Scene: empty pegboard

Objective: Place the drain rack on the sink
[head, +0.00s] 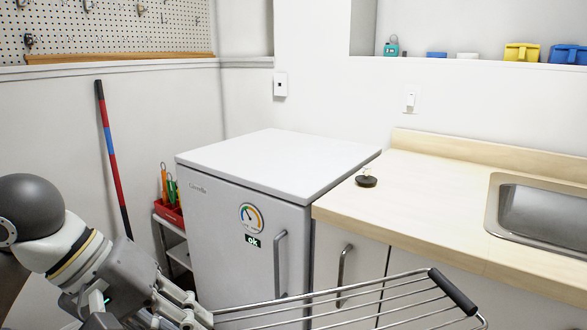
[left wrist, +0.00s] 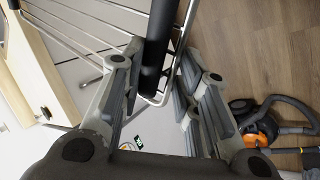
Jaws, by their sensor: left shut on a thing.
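The drain rack (head: 400,298) is a chrome wire rack with a black grip at its end. It is held in front of the fridge and counter, at the bottom of the head view. My left gripper (head: 190,308) is shut on its near end. In the left wrist view, my left gripper (left wrist: 158,92) has its fingers on either side of the rack's black grip (left wrist: 157,60). The sink (head: 540,215) is a steel basin set in the wooden counter at the right, partly cut off by the picture edge. My right gripper is not in view.
A white fridge (head: 270,160) stands left of the wooden counter (head: 430,190). A black stopper (head: 366,181) lies on the counter, which is otherwise clear up to the sink. A vacuum cleaner (left wrist: 265,125) is on the floor in the left wrist view.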

